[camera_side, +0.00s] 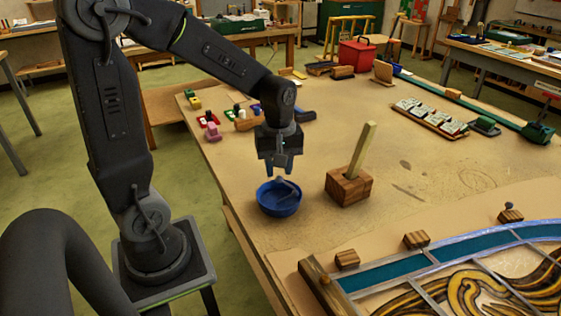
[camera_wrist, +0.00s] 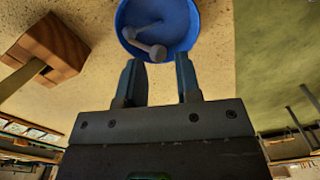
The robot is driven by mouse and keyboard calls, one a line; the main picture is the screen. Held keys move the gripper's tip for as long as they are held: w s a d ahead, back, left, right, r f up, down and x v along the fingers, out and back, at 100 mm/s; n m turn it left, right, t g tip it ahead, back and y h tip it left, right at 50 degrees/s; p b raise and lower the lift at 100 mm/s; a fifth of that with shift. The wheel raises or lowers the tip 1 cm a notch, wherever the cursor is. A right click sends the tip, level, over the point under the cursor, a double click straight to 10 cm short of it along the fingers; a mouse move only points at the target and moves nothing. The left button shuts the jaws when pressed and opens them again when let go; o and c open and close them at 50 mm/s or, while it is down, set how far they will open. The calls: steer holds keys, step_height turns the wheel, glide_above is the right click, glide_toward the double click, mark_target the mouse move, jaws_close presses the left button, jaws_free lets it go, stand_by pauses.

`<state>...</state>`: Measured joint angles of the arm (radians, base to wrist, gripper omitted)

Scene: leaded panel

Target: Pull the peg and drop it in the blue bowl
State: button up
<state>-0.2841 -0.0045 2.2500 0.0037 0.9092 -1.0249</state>
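The blue bowl (camera_side: 268,209) stands on the table below my gripper (camera_side: 279,168). A grey peg with knobbed ends (camera_wrist: 145,41) lies inside the bowl, tilted against its wall; it also shows in the side view (camera_side: 287,191). My gripper is open, with its two fingers (camera_wrist: 159,82) apart and nothing between them, just above the bowl. A brown wooden block (camera_side: 348,188) stands to the right of the bowl. A pale wooden stick (camera_side: 362,148) stands tilted out of its top. The block and stick show at the left of the wrist view (camera_wrist: 60,45).
A leaded glass panel (camera_side: 400,268) with small wooden blocks (camera_side: 416,240) along its edge fills the front right. A tile tray (camera_side: 430,117), a red box (camera_side: 357,54) and small coloured items (camera_side: 212,132) lie further back. The table between block and tray is clear.

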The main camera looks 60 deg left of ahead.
mark_target(279, 175)
steer(key=shift+o, duration=1.4)
steer(key=shift+r, duration=0.1)
steer(key=shift+w, duration=0.1)
steer(key=shift+r, duration=0.1)
step_height(279, 175, up, 13)
steer(key=s+d+f+m+t, duration=0.3)
steer(key=s+d+m+t, duration=0.2)
steer(key=m, duration=1)
steer(key=s+d, duration=0.3)
steer(key=s, duration=0.1)
steer(key=shift+s+d+t, duration=0.15)
steer(key=shift+d+t, duration=0.1)
steer(key=shift+t, duration=0.15)
